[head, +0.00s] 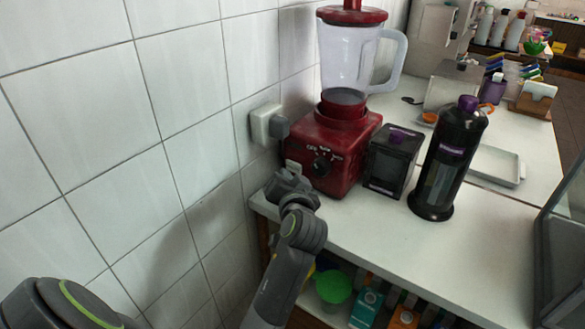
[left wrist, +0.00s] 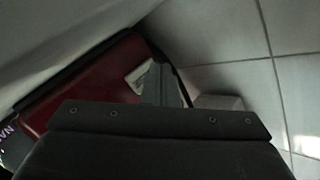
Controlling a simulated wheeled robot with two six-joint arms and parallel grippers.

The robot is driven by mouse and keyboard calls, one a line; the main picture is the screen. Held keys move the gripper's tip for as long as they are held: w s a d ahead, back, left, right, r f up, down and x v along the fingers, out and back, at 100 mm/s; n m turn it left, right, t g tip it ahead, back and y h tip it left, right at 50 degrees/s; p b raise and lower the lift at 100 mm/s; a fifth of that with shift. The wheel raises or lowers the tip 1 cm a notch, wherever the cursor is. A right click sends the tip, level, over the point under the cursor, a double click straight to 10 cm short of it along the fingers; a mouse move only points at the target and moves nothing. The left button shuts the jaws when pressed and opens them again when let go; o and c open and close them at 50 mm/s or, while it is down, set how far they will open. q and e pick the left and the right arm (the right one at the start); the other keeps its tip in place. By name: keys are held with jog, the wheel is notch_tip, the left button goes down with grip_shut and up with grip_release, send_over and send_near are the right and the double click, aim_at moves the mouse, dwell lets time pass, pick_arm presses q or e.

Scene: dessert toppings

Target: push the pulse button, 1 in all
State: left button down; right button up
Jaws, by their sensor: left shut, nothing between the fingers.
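The red blender base (head: 335,148) stands on the counter against the tiled wall, with its clear jug (head: 347,55) upright on top. A dark knob (head: 320,166) is on its front face. A small pale button (head: 293,165) is at the left of that face; it also shows in the left wrist view (left wrist: 139,76) on the red housing. My left gripper (head: 286,178) is shut and empty right at this button, its fingertips (left wrist: 163,84) beside it and partly hiding it. I cannot tell whether they touch it. My right gripper is not in view.
A black box (head: 393,160) and a black bottle with a purple cap (head: 448,160) stand right of the blender. A wall plug (head: 268,124) is just left of it. Cartons and a green-lidded tub (head: 333,287) sit on the shelf below. The front counter (head: 400,235) is clear.

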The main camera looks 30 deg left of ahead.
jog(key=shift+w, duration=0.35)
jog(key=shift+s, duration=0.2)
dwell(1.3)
pick_arm(q)
jog(key=shift+w, duration=0.45)
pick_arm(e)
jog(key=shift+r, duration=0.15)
pick_arm(q)
jog(key=shift+w+d, duration=0.1)
jog(key=shift+w, duration=0.3)
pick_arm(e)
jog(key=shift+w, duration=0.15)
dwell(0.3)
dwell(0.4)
pick_arm(q)
jog(key=shift+s+p, duration=0.55)
jog(key=shift+s, duration=0.3)
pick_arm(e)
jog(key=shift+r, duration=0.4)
